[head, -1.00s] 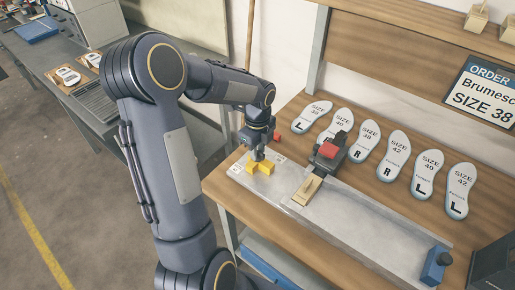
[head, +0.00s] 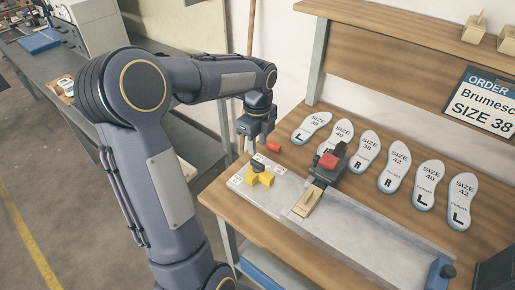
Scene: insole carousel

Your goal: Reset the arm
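My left arm comes in from the left, bent at the elbow over the bench's left end. Its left gripper (head: 252,148) points down, empty, with its fingers apart. A dark round piece (head: 257,166) sits at the yellow block, on the left end of the metal plate (head: 375,240). My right gripper is not in view.
Several insoles (head: 394,165) lie in a row behind. A blue block (head: 439,271) is at the plate's right end. An order sign (head: 485,102) hangs at right.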

